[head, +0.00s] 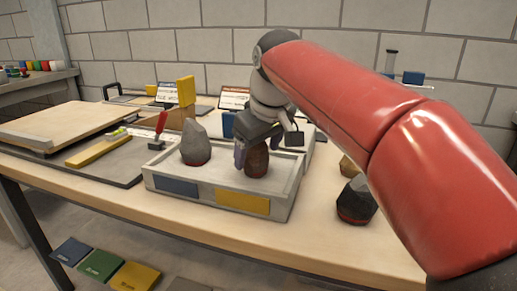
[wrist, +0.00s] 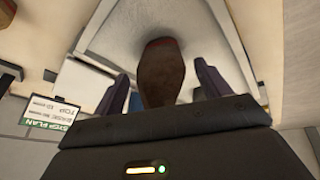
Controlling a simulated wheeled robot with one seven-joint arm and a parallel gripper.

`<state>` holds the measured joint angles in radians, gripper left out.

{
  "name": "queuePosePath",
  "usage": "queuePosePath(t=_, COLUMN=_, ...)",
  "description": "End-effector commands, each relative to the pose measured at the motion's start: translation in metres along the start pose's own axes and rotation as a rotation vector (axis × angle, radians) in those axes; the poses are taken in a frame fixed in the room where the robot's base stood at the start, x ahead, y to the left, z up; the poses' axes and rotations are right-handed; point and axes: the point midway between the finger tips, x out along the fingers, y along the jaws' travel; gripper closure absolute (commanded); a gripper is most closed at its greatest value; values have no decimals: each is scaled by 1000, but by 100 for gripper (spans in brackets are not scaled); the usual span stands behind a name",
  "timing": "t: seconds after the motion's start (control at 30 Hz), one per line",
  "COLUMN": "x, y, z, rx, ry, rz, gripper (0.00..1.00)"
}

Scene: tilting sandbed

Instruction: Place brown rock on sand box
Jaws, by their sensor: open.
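The brown rock (head: 257,160) stands upright in a shallow grey tray (head: 167,188) with a blue and a yellow panel on its front. It has a dark reddish base band. My gripper (head: 255,147) is over it, pointing down. In the wrist view the rock (wrist: 161,72) lies between the two open fingers of my gripper (wrist: 161,85), with a gap visible on each side. The gripper body hides the rock's top. A wide, pale sand-coloured bed with a raised edge (head: 62,126), probably the sand box, is at the left of the table.
A grey rock (head: 196,146) stands in the tray, left of the brown one. A dark rock (head: 356,201) and a partly hidden tan one (head: 348,166) are right of the tray.

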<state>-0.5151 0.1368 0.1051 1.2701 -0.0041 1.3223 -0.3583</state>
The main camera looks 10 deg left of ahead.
Motion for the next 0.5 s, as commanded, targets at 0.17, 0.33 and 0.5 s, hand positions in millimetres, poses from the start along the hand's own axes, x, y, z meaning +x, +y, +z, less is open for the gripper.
queuePosePath(t=0.17, x=-22, y=1, z=-2, rx=0, ry=3, rz=1, gripper=24)
queuePosePath(t=0.33, x=-60, y=1, z=-2, rx=0, ry=4, rz=2, gripper=24)
queuePosePath(t=0.5, x=-94, y=1, z=-2, rx=0, ry=4, rz=1, gripper=24)
